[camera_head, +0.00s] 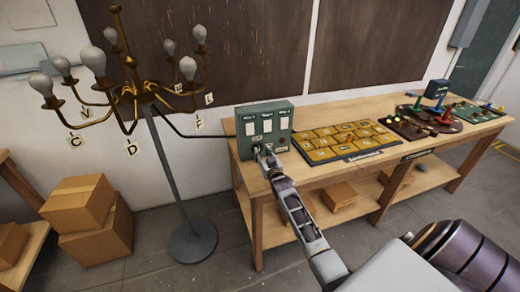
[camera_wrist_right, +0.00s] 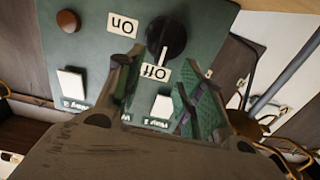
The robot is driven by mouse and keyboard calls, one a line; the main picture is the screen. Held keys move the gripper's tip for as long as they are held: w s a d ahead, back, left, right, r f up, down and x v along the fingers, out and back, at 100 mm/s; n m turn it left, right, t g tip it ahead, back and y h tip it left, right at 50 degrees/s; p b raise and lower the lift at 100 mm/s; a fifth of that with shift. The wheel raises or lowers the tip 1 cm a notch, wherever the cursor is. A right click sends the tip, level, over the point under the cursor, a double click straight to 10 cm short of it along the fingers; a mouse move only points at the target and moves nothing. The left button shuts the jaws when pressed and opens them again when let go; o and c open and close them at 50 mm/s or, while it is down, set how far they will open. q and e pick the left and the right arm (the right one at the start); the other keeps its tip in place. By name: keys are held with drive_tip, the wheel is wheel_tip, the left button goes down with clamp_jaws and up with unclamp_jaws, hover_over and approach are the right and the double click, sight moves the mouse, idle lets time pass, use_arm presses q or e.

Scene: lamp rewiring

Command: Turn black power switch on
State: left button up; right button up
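The green control box (camera_head: 264,126) stands on the left end of the workbench in the head view. In the right wrist view, which looks upside down, the round black power switch (camera_wrist_right: 166,37) is on the green panel. Its white pointer line points toward the "Off" label (camera_wrist_right: 155,71); the "On" label (camera_wrist_right: 122,24) is to its left. My right gripper (camera_head: 263,154) is at the lower front of the box. In the wrist view, the right gripper (camera_wrist_right: 158,84) is open, with fingers apart and the switch just beyond them. My left gripper is not in view.
A brass lamp (camera_head: 140,95) with several bulbs stands left of the workbench (camera_head: 345,175), a cable running to the box. A yellow-tiled board (camera_head: 342,140) lies right of the box. Cardboard boxes (camera_head: 85,215) are stacked on the floor at left.

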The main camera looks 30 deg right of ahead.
sight(259, 147)
drive_tip(key=shift+x, duration=2.05)
drive_tip(key=shift+c, duration=0.4)
clamp_jaws()
